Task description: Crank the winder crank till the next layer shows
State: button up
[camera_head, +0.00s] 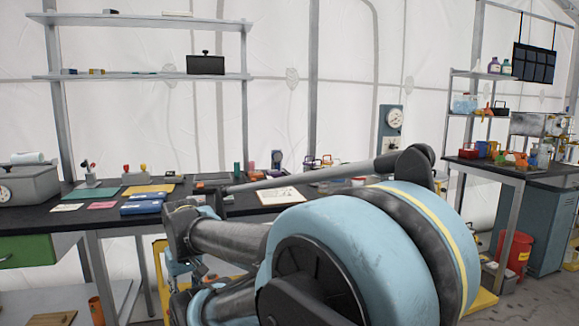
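I cannot make out a winder crank for certain. A grey-blue panel with a round dial (394,118) stands upright behind the bench, right of centre. My own large blue and black arm joint fills the lower middle and hides part of the bench and floor. A dark link of mine runs left from it to a joint near the bench's front edge. Dark parts at that end (218,197) may be my gripper, but its fingers are not clear. I see nothing held there.
A black workbench (60,218) carries cards, blue boxes (142,207), a clipboard (282,195) and a grey case (28,186). Shelves (140,76) stand above it. A second bench (490,168) with coloured items is at right, with a red bucket (515,258) below.

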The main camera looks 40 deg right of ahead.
aim_at(277, 157)
jog(key=k, duration=1.1)
jog(key=z, duration=1.25)
jog(key=i, duration=1.05)
jog(key=u, duration=0.05)
